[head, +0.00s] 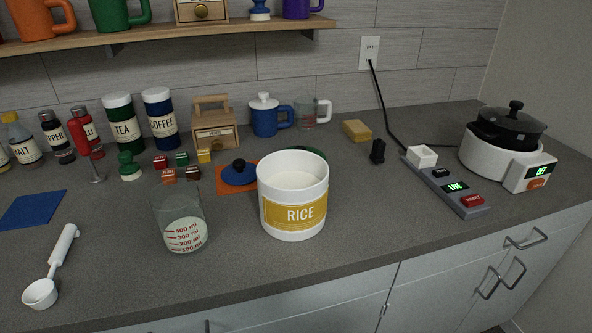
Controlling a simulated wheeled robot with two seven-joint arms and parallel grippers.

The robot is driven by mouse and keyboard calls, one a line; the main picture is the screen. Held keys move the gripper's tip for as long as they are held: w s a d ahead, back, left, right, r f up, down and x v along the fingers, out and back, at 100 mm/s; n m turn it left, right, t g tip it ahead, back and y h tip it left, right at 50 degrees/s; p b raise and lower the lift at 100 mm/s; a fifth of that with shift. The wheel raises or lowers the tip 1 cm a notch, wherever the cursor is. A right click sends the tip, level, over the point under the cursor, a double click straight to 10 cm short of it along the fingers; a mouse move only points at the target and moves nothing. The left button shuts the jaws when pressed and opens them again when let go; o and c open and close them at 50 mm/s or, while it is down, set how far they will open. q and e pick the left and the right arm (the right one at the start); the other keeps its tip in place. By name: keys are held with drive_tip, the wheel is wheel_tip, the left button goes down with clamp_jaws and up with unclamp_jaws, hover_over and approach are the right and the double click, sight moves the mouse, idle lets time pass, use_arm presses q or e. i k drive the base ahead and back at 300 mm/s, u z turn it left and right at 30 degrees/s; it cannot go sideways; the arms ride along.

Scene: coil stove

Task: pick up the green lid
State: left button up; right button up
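A dark green rounded edge (313,153) shows just behind the white rice canister (293,197), lying low on the counter; it looks like the rim of a green lid, and the canister hides most of it. A small green knobbed piece with a pale base (129,166) stands at the left, in front of the tea canister. Neither of my grippers is in view.
A glass measuring cup (181,222) and a white scoop (50,268) stand at the front left. A power strip (447,186) and a white cooker (497,158) are at the right. A shelf (165,35) overhangs the back left.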

sight(294, 185)
drive_tip(key=u, duration=2.4)
drive_tip(key=k, duration=1.3)
drive_tip(key=z, duration=0.95)
